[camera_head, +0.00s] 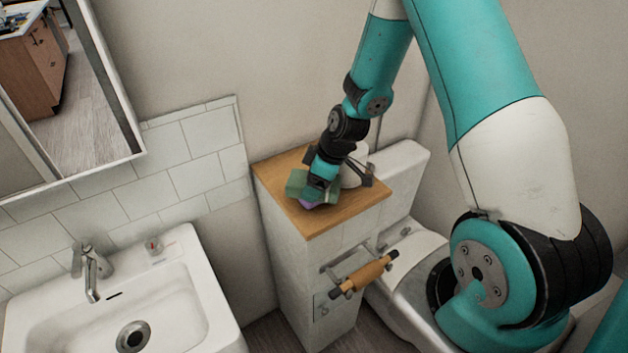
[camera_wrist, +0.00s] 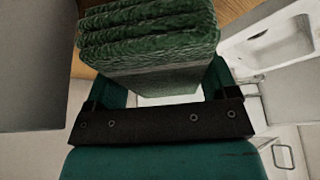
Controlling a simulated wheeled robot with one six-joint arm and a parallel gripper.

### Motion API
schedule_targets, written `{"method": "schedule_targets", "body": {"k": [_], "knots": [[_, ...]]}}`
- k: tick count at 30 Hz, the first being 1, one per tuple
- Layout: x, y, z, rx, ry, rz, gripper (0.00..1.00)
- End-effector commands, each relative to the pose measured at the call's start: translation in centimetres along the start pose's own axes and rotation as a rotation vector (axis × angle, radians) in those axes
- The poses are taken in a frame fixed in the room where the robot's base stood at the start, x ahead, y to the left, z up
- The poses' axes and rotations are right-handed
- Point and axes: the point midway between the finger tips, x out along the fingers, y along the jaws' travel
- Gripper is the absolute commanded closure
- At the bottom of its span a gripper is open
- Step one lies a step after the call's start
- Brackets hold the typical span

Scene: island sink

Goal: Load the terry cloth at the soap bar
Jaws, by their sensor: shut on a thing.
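The terry cloth (camera_head: 296,184) is a dark green, folded stack with ribbed layers. It fills the top middle of the wrist view (camera_wrist: 150,45). My gripper (camera_head: 319,184) is shut on the cloth, low over the wooden top of the narrow cabinet. A small purple thing (camera_head: 308,204), perhaps the soap bar, shows just under the cloth and is mostly hidden by it and my gripper. I cannot tell whether the cloth touches it.
The wooden top (camera_head: 348,212) has a pale object (camera_head: 356,168) close right of my gripper. A toilet (camera_head: 408,166) stands to the right, and a white sink (camera_head: 178,302) with a faucet (camera_head: 91,273) to the left. A paper holder (camera_head: 363,276) juts out below the top.

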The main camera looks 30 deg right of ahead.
Motion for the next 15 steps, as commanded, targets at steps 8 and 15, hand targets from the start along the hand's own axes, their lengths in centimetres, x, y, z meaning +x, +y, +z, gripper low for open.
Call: {"method": "schedule_targets", "body": {"k": [8, 15], "knots": [[0.11, 0.0, 0.04, 0.0, 0.0, 0.0, 0.4], [0.4, -0.01, 0.15, 0.0, 0.0, 0.0, 0.4]]}}
